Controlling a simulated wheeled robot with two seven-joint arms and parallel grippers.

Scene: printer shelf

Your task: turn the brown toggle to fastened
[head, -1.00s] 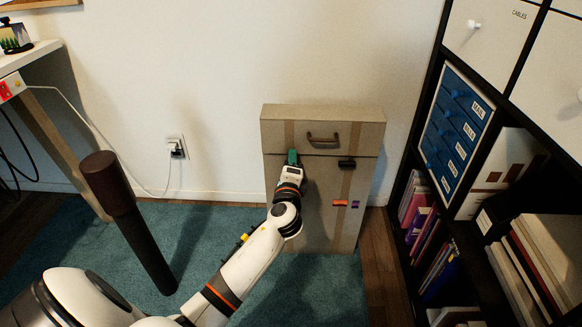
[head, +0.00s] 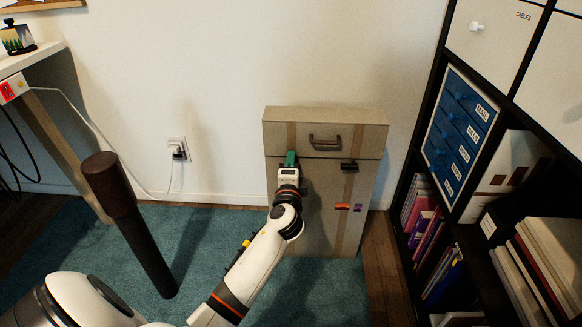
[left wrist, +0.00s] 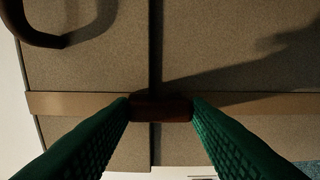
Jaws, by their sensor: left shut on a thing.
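The brown toggle (left wrist: 161,109) shows in the left wrist view between my green fingertips, lying along a tan strap (left wrist: 70,103) and across the lid seam. My left gripper (left wrist: 161,110) is shut on it, one finger at each end. In the head view my left gripper (head: 291,159) is at the left strap of the upright grey-beige case (head: 318,225), just below the lid seam, and hides the toggle there. A dark toggle (head: 349,165) sits crosswise on the right strap. My right gripper is not in view.
A brown handle (head: 325,142) is on the case's lid. Orange (head: 341,206) and purple (head: 357,208) pieces sit low on its front. A dark post (head: 135,220) stands left of my arm. A dark shelf (head: 440,235) stands close at right. Teal carpet (head: 215,235) is clear between.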

